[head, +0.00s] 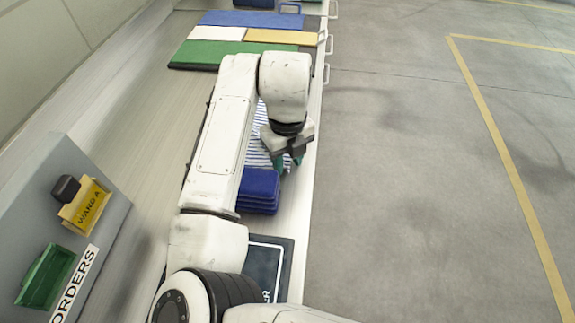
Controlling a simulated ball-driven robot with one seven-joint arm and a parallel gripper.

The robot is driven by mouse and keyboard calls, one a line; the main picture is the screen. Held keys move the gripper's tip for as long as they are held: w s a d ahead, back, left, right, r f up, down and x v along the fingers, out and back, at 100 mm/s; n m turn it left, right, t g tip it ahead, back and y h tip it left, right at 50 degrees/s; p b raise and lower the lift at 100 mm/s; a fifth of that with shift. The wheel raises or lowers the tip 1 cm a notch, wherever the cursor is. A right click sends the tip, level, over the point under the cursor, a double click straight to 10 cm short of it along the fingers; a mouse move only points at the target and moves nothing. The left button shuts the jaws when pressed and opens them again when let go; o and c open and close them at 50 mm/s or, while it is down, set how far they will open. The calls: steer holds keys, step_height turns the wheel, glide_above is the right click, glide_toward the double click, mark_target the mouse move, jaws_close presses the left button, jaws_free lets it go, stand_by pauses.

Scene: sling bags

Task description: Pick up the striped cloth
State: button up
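The striped cloth (257,152), white with blue stripes, lies on the long bench and is partly hidden behind my arm and gripper. My gripper (287,163) points down over the cloth's right part, close to the bench's right edge. Its green-tipped fingers are at or just above the cloth; I cannot tell whether they touch it. The fingertips look a little apart, but whether any cloth is between them is not clear.
A stack of folded blue cloths (259,190) sits just nearer than the striped cloth. A dark tray (286,262) lies nearer still. Green (200,53), white, yellow and blue flat pieces lie at the far end. A grey board (100,190) labelled ORDERS stands at left. Open floor lies right.

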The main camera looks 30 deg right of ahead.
steer(key=shift+f, duration=0.15)
steer(key=c, duration=0.5)
steer(key=shift+c, duration=0.8)
step_height(320, 180, up, 12)
steer(key=p, duration=0.8)
jaws_close()
steer(key=shift+r+p, duration=0.2)
steer(key=shift+p, duration=0.1)
step_height(320, 180, up, 27)
steer(key=p, duration=0.8)
steer(key=shift+f, duration=0.1)
